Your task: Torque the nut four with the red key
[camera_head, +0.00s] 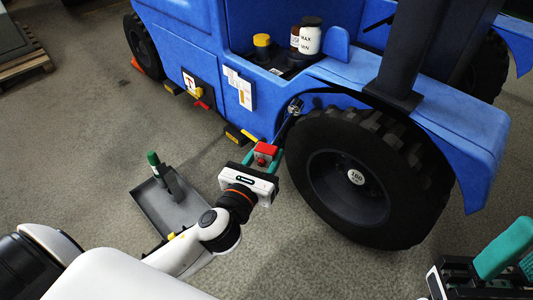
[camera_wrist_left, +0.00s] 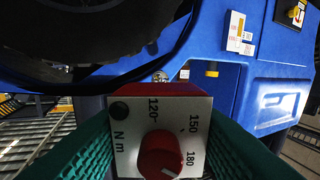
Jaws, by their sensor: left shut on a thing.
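My left gripper (camera_head: 262,160) is shut on the red key (camera_head: 265,149), a red block with a grey-white face. The left wrist view shows this key (camera_wrist_left: 122,148) between the green finger pads. Its face reads 120, 150, 180 and N m around a red knob (camera_wrist_left: 163,152). The key is close to the blue vehicle, left of the big front tyre (camera_head: 375,185). A small shiny metal part (camera_head: 295,106) shows above the tyre's left side; I cannot tell whether it is nut four. My right gripper (camera_head: 508,262) is partly in view at bottom right; its opening is unclear.
A grey tray (camera_head: 150,208) on the floor holds an upright green-handled tool (camera_head: 155,165). The blue vehicle (camera_head: 190,35) fills the back, with bottles (camera_head: 309,38) and a yellow cap (camera_head: 262,40) on its ledge. A pallet (camera_head: 25,64) stands far left. Bare floor lies left of the vehicle.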

